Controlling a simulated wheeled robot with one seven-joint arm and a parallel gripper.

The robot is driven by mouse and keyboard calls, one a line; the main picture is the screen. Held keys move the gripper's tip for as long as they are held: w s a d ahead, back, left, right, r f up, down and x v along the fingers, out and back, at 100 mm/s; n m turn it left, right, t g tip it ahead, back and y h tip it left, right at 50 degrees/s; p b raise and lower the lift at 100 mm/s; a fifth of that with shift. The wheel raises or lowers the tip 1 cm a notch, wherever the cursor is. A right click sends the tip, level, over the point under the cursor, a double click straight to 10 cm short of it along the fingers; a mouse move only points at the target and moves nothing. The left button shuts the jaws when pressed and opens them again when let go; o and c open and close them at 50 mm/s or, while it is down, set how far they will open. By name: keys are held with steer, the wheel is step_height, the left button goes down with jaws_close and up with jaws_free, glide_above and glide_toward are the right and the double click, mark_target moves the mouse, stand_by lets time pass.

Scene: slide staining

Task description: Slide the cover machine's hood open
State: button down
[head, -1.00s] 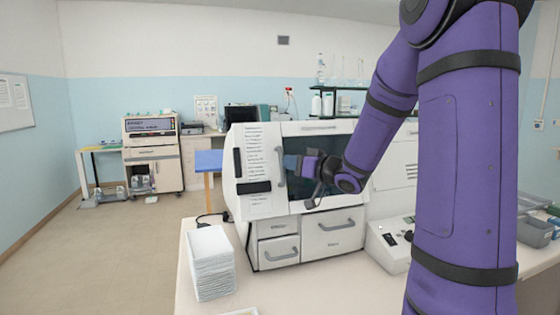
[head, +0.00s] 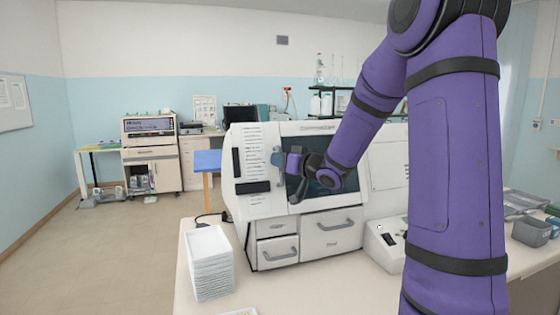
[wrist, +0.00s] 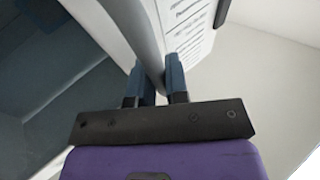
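The cover machine (head: 262,215) is a white cabinet on the bench, with a dark-windowed hood (head: 318,127) at its front. A grey upright bar handle stands at the window's left edge; it also shows in the wrist view (wrist: 146,35). My gripper (head: 277,158) is at this handle. In the wrist view my gripper's two blue-grey fingers (wrist: 160,80) lie close on either side of the bar and look shut on it. The hood looks closed, with its window across the front.
A stack of white trays (head: 208,262) stands on the bench at the front left. A small white device (head: 385,245) stands right of the machine, and grey bins (head: 533,231) lie far right. Drawers with handles (head: 335,224) are below the hood.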

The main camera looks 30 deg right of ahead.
steer(key=shift+d, duration=0.1)
steer(key=s+d, duration=0.3)
steer(key=d, duration=0.8)
steer(key=s+d, duration=0.3)
steer(key=d, duration=0.8)
steer(key=s+d, duration=0.3)
steer(key=d, duration=0.8)
steer(key=shift+s+d, duration=0.4)
steer(key=c, duration=1.4)
jaws_free()
steer(key=v, duration=1)
steer(key=shift+s, duration=0.4)
steer(key=shift+d, duration=0.1)
